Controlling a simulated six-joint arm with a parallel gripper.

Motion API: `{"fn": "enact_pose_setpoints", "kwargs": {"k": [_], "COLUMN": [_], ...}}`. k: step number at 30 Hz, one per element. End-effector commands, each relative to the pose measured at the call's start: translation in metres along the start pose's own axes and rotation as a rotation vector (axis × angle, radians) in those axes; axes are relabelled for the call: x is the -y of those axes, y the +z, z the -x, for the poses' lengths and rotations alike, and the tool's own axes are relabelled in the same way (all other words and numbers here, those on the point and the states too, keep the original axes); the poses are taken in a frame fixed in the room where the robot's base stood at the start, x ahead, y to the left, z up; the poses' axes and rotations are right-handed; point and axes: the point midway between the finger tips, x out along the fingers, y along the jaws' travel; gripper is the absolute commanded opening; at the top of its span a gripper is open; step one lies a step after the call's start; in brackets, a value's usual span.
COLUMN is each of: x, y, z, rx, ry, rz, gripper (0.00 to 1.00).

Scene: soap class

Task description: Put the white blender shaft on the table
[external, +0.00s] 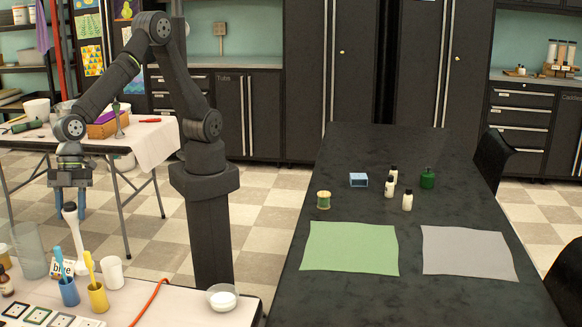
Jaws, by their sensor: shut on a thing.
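The white blender shaft (76,238) is in the lower left of the external view, with its narrow top between the fingers of my gripper (69,205). It hangs slightly tilted, over the near white work surface (190,312). My gripper points down and is shut on the shaft. Whether the shaft's lower end touches the surface is hard to tell, as cups and brushes stand close to it. A long black table (335,205) stands on the right.
Near the shaft are a blue cup (69,292), a yellow cup (97,299), a white cup (112,272) and a clear container (30,250). A glass bowl (222,298) sits right of them. The black table holds green (350,249) and grey (465,253) cloths and several small bottles.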

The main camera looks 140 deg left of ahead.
Motion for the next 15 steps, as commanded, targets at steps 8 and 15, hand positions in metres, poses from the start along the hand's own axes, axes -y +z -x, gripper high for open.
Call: {"fn": "enact_pose_setpoints", "kwargs": {"k": [8,15], "x": [0.0,0.0], "y": [0.013,0.013], "z": [-0.031,-0.031], "rx": [0.0,0.0], "ry": [0.0,0.0], "rz": [0.0,0.0], "gripper": [0.0,0.0]}}
